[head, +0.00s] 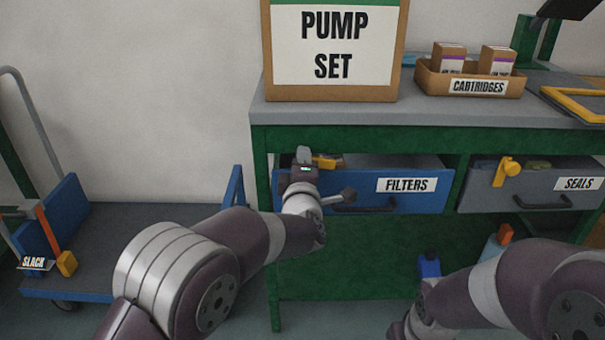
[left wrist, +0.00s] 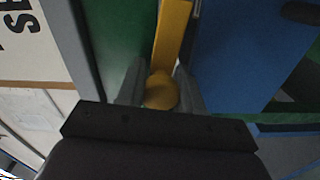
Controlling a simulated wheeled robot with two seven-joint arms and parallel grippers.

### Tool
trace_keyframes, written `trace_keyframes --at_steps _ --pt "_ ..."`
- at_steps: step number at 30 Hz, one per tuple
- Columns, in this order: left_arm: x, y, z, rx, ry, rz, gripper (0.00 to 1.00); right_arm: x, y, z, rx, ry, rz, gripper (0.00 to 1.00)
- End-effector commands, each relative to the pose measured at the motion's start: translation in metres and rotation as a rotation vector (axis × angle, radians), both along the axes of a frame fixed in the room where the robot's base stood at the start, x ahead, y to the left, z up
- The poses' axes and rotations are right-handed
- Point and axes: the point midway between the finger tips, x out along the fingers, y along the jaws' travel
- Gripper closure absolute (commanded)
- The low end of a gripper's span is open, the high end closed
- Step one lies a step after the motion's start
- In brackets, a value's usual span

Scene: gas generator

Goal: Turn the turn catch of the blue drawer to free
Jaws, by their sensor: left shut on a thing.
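The blue drawer (head: 417,198), labelled FILTERS, sits under the bench top at the left. Its dark handle (head: 365,208) shows on the front. In the left wrist view, the yellow turn catch (left wrist: 172,35) runs up the picture from a rounded end (left wrist: 161,92). The grey fingers stand on either side of that end, shut on it. The blue drawer front (left wrist: 240,50) is to its right. My right gripper is not in view; only its arm shows at lower right.
A grey drawer (head: 540,195) labelled SEALS, with a yellow catch (head: 500,172), is to the right. The PUMP SET box (head: 335,93) and the CARTRIDGES tray (head: 430,82) stand on the bench top. A blue cart (head: 110,280) is at left.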

Motion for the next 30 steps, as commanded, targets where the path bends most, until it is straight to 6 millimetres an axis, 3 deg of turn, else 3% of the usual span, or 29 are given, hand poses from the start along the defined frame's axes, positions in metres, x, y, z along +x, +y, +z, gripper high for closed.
trace_keyframes --at_steps 9,26,27,29,30 --pt "0.000 0.002 -0.001 -0.126 -0.004 0.004 1.00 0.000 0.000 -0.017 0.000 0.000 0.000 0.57" --pt "0.000 0.002 0.000 -0.156 -0.001 0.005 1.00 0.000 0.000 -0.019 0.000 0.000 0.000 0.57" --pt "0.000 0.002 0.000 -0.155 -0.001 0.005 0.61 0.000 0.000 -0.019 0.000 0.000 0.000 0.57" --pt "0.000 0.002 0.000 -0.155 0.000 0.004 0.42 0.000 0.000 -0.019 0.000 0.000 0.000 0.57" --pt "0.000 0.002 0.000 -0.155 0.000 0.004 0.41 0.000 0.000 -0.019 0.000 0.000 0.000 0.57"
